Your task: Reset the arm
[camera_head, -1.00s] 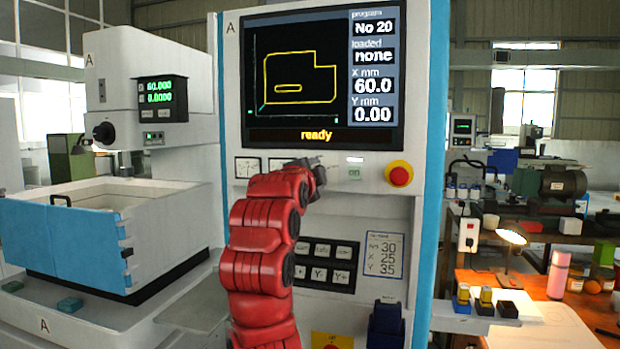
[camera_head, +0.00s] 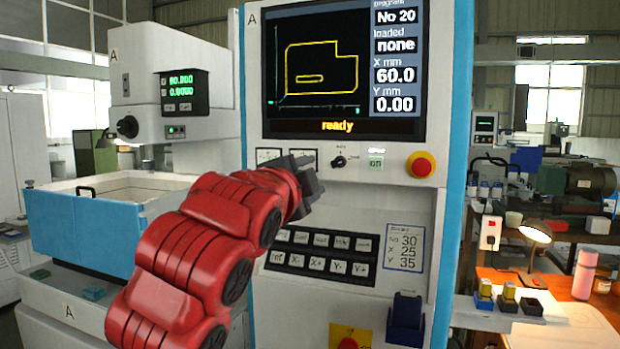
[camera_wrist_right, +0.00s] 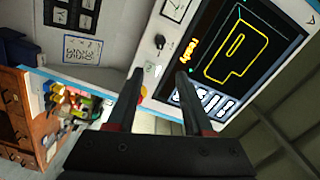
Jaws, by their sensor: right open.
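My right gripper (camera_head: 310,182) is at the end of the red arm, in front of the control panel (camera_head: 400,205) and just left of the black rotary knob (camera_head: 338,162). In the right wrist view the gripper (camera_wrist_right: 158,75) has its two dark fingers apart, with nothing between them but the panel behind. The knob also shows in this view (camera_wrist_right: 160,42), left of the screen and clear of the fingers. The screen (camera_head: 345,70) reads "ready", program No 20, loaded none, X 60.0, Y 0.00. My left gripper is not in view.
A red stop button (camera_head: 420,166) sits right of the knob, beside an "on" label (camera_head: 376,163). A keypad (camera_head: 320,252) lies below, close to the arm. A blue-walled tank (camera_head: 85,232) stands left. An orange bench (camera_head: 560,290) with a lamp (camera_head: 534,232) is at right.

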